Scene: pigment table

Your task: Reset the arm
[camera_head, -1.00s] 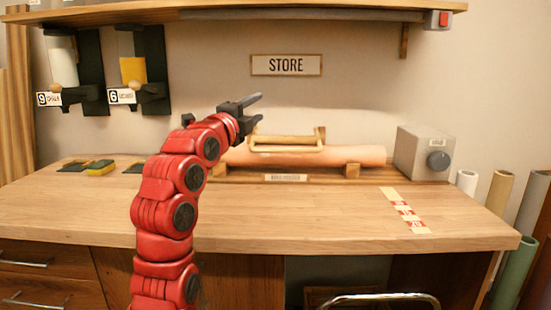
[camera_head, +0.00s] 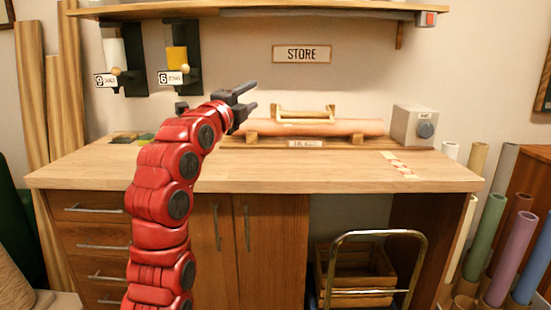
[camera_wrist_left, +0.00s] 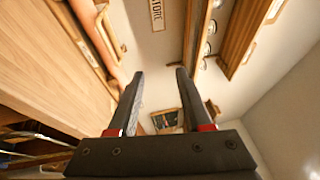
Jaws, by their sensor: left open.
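My left gripper (camera_head: 245,104) is at the end of my red arm, raised above the back of the wooden table (camera_head: 300,172). Its two dark fingers are apart with nothing between them. In the left wrist view the gripper (camera_wrist_left: 157,75) also shows open and empty, tilted so that the tabletop lies to the left. My right gripper is not in view.
A pinkish roll (camera_head: 330,128) lies on a wooden stand at the table's back, with a brass-coloured frame (camera_head: 305,115) over it. A grey box with a knob (camera_head: 413,125) stands right of it. A shelf (camera_head: 250,8) spans above. A metal-railed cart (camera_head: 375,235) stands in front.

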